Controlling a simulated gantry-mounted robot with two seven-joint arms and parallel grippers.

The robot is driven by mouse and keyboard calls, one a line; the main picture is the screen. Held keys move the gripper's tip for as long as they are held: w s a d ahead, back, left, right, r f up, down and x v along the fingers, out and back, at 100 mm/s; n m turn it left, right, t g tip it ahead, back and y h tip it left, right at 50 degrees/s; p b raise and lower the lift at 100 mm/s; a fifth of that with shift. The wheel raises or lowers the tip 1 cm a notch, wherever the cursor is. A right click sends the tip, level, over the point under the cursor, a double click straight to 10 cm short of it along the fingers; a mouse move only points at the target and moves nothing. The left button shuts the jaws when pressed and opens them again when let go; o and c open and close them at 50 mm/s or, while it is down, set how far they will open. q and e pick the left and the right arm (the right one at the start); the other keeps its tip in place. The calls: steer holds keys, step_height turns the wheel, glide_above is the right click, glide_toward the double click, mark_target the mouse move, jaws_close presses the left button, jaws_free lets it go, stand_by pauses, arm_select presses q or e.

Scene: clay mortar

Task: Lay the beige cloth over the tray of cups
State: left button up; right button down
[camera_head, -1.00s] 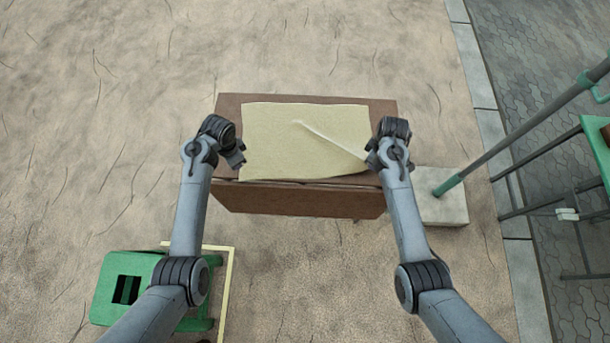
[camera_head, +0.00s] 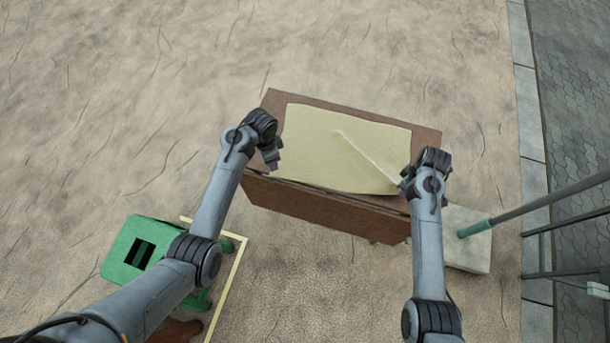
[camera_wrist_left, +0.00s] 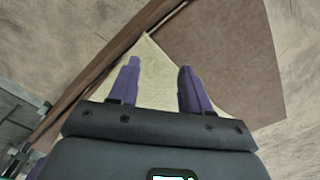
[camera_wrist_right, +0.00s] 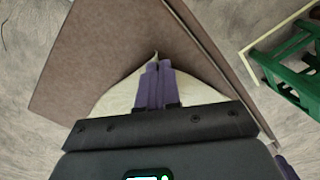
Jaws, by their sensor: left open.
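The beige cloth (camera_head: 345,165) lies spread over the top of the brown table (camera_head: 426,145). A straight raised fold runs from a small peak near its middle to the front right corner. The tray and cups are not visible; I cannot tell whether they are under the cloth. My left gripper (camera_head: 274,160) is open at the cloth's front left corner; in the left wrist view the corner (camera_wrist_left: 152,62) shows between its spread fingers (camera_wrist_left: 158,78). My right gripper (camera_head: 406,182) is shut on the front right corner; in the right wrist view the cloth (camera_wrist_right: 115,98) shows around its closed fingers (camera_wrist_right: 158,68).
A green stool (camera_head: 125,245) stands on the sandy ground at lower left, beside a pale yellow frame (camera_head: 238,270). A pole rises from a pale block (camera_head: 468,250) close to the table's right end. Grey paving (camera_head: 575,100) lies far right.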

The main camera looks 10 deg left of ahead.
arm_select(q)
steer(key=shift+w+a+f, duration=0.1)
steer(key=shift+a+f, duration=0.05)
steer(key=shift+a, duration=0.3)
steer(key=a+n+t+h, duration=0.1)
steer(key=a+t, duration=0.3)
steer(key=shift+w+a, duration=0.15)
steer(key=shift+a, duration=0.2)
steer(key=shift+s+a+r+t+h, duration=0.2)
steer(key=shift+s+r+t+h, duration=0.15)
steer(key=shift+s+h, duration=0.15)
steer(key=shift+s+a+r+t+h, duration=0.15)
steer(key=shift+s+r+t+h, duration=0.1)
steer(key=shift+s+r+h, duration=0.2)
steer(key=s+d+r+h, duration=0.1)
steer(key=s+d+h, duration=0.15)
steer(key=s, duration=0.25)
steer(key=shift+h, duration=0.3)
steer(key=shift+x, duration=4.2)
steer(key=shift+w+a+f, duration=0.1)
steer(key=shift+f, duration=0.05)
steer(key=shift+c, duration=0.2)
jaws_close()
